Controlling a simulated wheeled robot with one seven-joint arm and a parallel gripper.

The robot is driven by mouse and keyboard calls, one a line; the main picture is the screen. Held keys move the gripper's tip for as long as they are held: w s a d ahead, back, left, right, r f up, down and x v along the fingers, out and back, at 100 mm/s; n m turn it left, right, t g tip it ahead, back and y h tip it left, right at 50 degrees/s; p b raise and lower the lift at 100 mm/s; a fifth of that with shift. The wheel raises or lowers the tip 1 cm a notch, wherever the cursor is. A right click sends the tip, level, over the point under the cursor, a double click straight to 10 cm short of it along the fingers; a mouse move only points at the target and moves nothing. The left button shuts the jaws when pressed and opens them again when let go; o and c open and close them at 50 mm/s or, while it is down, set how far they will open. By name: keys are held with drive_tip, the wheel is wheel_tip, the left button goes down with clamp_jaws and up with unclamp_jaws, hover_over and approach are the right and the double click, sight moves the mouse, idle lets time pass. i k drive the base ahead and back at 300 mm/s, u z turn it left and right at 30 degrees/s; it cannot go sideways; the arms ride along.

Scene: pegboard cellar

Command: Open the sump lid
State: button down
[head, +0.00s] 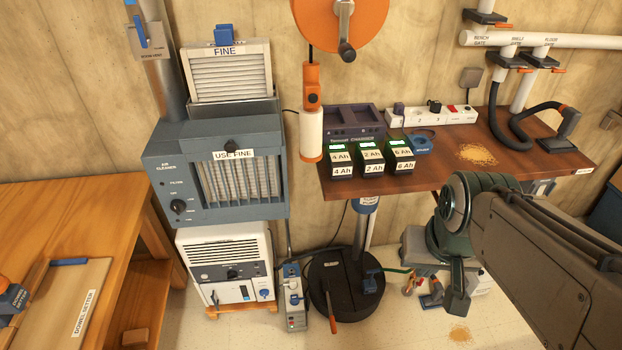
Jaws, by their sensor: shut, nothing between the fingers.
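The sump (318,288) is a round black unit on the floor below the bench, with a dark lid on top. The lid appears to lie flat.
A grey switch box (293,297) and a white dehumidifier-like unit (228,265) stand left of the sump. The wooden bench (450,160) overhangs behind. Floor in front right is mostly clear.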

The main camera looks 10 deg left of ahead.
sight(328, 281)
drive_tip(key=u, duration=0.6)
drive_tip(key=k, duration=1.1)
drive_tip(key=z, duration=0.65)
drive_tip(key=i, duration=0.3)
drive_tip(key=u, duration=0.05)
